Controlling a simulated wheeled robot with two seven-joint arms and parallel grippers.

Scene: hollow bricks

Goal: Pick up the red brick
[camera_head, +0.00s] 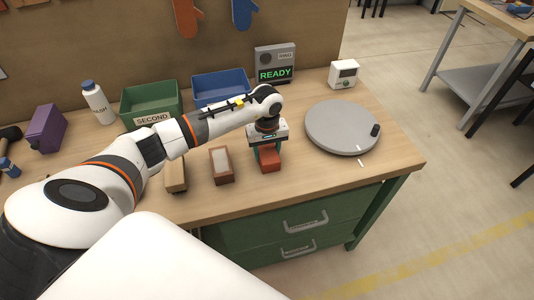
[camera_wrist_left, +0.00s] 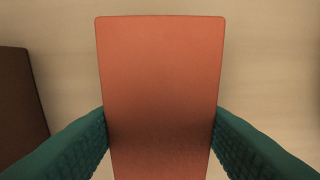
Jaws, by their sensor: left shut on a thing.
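The red brick (camera_head: 269,164) stands near the front of the wooden table, below my left gripper (camera_head: 267,147). In the left wrist view the brick (camera_wrist_left: 162,70) fills the middle, with a teal finger pressed on each side. My left gripper (camera_wrist_left: 160,140) is shut on it. I cannot tell whether the brick touches the table or is slightly lifted. My right gripper is not in view.
A brown brick with a pale top (camera_head: 222,165) stands just left, and a tan block (camera_head: 176,178) further left. A grey round turntable (camera_head: 341,127) lies right. Green (camera_head: 150,99) and blue (camera_head: 220,86) bins stand behind, beside a "READY" display box (camera_head: 274,62).

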